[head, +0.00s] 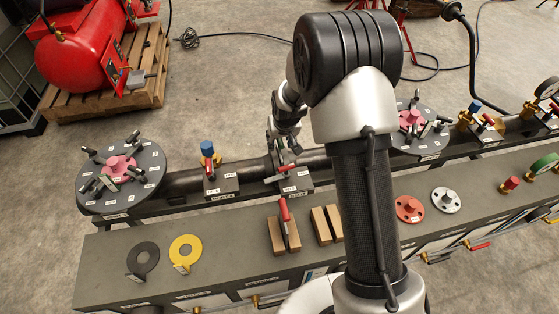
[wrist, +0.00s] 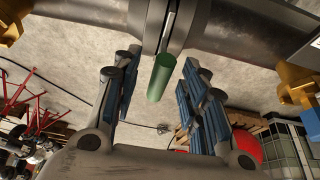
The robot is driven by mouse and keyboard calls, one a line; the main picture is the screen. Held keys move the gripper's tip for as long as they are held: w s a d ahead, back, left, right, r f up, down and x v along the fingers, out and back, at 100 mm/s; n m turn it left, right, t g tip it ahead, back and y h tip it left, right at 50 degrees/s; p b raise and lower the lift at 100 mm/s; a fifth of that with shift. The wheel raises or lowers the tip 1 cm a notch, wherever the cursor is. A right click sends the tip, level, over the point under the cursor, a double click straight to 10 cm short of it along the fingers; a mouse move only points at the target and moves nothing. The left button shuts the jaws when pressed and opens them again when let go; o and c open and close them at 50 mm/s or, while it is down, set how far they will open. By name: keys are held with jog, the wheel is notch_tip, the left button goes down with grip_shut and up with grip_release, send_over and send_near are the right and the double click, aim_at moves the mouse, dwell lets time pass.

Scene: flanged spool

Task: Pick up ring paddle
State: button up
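In the wrist view a green cylindrical handle (wrist: 160,78) sticks out from the gap between two grey pipe flanges (wrist: 158,22). I take it for the handle of the ring paddle; the ring itself is hidden between the flanges. My gripper (wrist: 160,66) is open, with one blue-padded finger on each side of the handle. No finger visibly touches it. In the head view my gripper (head: 284,146) is over the pipe joint, and the handle there is too small to make out clearly. A red-handled paddle (head: 285,211) stands in a wooden block on the bench.
A round tool plate (head: 143,193) and a blue-capped valve (head: 207,149) lie along the pipe, left of my gripper.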

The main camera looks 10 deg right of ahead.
aim_at(279, 158)
jog(key=x, duration=0.3)
jog(key=shift+f+b, duration=0.1)
jog(key=shift+b, duration=0.25)
grip_shut()
dwell(0.7)
